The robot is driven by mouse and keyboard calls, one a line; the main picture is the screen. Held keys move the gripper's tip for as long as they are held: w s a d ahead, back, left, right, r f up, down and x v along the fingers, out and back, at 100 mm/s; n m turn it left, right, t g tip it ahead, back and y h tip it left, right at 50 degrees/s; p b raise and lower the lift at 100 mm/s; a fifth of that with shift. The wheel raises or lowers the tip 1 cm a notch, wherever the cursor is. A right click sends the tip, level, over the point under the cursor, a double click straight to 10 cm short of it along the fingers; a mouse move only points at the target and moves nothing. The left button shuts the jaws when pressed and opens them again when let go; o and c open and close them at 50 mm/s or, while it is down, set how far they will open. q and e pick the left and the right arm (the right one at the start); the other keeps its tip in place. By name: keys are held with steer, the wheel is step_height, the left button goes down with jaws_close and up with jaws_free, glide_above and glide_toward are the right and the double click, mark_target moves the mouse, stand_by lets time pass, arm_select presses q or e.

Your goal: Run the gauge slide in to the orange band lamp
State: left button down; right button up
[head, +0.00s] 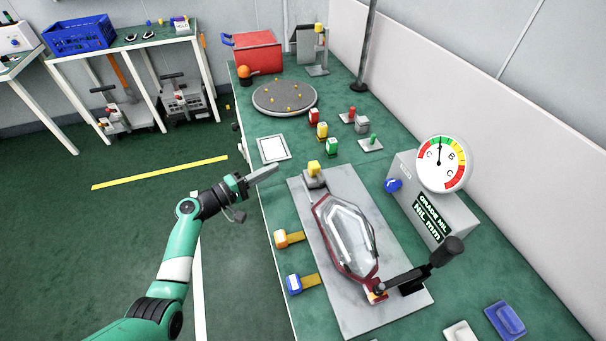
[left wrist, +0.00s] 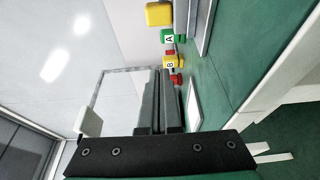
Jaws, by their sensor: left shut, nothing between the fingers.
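A tail lamp (head: 345,238) with a clear lens and dark red rim lies on a grey plate (head: 346,320) on the green bench. A black slide arm with a knob (head: 447,251) meets the lamp's near tip, where a small orange patch (head: 376,294) shows; I cannot tell whether they touch. My left gripper (head: 273,169) is shut and empty, above the bench's left edge, left of the yellow-topped block (head: 314,170) at the plate's far end. Its closed fingers (left wrist: 160,75) also show in the left wrist view. My right gripper is out of view.
A dial gauge (head: 443,164) stands on a grey box reading "GRADE NIL, NIL mm". An orange block (head: 283,238) and a blue block (head: 294,284) stand left of the plate. Red, yellow and green blocks (head: 322,131), a turntable (head: 284,97) and a red bin (head: 257,52) lie farther back.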

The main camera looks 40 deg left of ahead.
mark_target(309, 170)
arm_select(q)
steer(key=w+b, duration=0.1)
steer(key=w, duration=0.2)
steer(key=w+d+b, duration=0.1)
steer(key=w+b, duration=0.1)
steer(key=w, duration=0.2)
steer(key=w+b, duration=0.2)
steer(key=w, duration=0.1)
steer(key=shift+w+d+f, duration=0.15)
steer(key=shift+d, duration=0.25)
steer(key=d, duration=0.1)
steer(key=s+d+p, duration=0.1)
steer(key=s+d, duration=0.1)
steer(key=shift+r+p, duration=0.25)
steer(key=shift+p, duration=0.05)
steer(key=shift+s+d, duration=0.1)
steer(key=shift+d, duration=0.1)
steer(key=shift+s+d+r+p, duration=0.1)
steer(key=shift+s+d+p, duration=0.1)
steer(key=shift+p, duration=0.15)
steer(key=shift+s+d+p, duration=0.25)
steer(key=shift+d+p, duration=0.15)
steer(key=shift+d, duration=0.1)
steer(key=shift+s+d+p, duration=0.25)
steer(key=shift+d+p, duration=0.1)
steer(key=shift+d, duration=0.1)
steer(key=shift+s+d, duration=0.1)
steer(key=shift+d, duration=0.15)
steer(key=shift+a, duration=0.1)
